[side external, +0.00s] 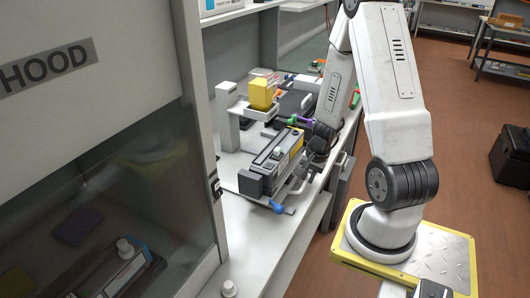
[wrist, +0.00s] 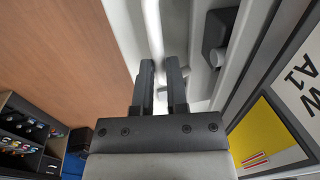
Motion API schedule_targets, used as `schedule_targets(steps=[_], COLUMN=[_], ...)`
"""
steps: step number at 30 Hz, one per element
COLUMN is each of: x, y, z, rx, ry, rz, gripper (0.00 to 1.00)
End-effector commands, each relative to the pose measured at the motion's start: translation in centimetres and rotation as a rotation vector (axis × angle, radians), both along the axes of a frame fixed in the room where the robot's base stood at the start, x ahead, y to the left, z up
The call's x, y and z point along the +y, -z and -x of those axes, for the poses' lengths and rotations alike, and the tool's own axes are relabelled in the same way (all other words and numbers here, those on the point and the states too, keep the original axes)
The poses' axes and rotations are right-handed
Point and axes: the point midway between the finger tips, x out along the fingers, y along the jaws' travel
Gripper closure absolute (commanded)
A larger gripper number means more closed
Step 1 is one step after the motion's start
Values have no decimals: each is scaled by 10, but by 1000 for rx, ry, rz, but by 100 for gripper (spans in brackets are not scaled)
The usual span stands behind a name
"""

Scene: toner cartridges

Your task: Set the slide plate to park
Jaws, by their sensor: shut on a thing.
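A grey and black toner cartridge unit (side external: 272,162) with a yellow label lies in a fixture on the white bench in the side view. A pale metal plate (side external: 300,186), apparently the slide plate, shows along its right side, with a blue knob (side external: 278,207) at the near end. My gripper (side external: 317,152) is at the right side of the unit, partly hidden by my arm. In the wrist view my gripper (wrist: 160,70) is shut on a pale bar (wrist: 153,28) that runs between the fingers, apparently the plate's handle. The park marking cannot be made out.
A stand (side external: 228,112) holding a yellow block (side external: 262,93) is behind the unit. Green and purple parts lie near my wrist. The glass-fronted hood (side external: 90,150) closes off the left. A dark block (wrist: 216,36) is close right of the fingers in the wrist view.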

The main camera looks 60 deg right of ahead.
Motion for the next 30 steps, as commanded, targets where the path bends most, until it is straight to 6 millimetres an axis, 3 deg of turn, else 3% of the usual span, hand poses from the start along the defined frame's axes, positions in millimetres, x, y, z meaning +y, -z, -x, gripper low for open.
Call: schedule_targets(steps=[9, 20, 21, 24, 30], x=[-2, -1, -1, 0, 0], y=[-1, 0, 0, 0, 0], z=[23, 27, 28, 27, 26], rx=[0, 4, 5, 4, 3], ry=[4, 5, 5, 5, 3], rz=[8, 8, 7, 6, 5], gripper=[100, 100, 76, 47, 47])
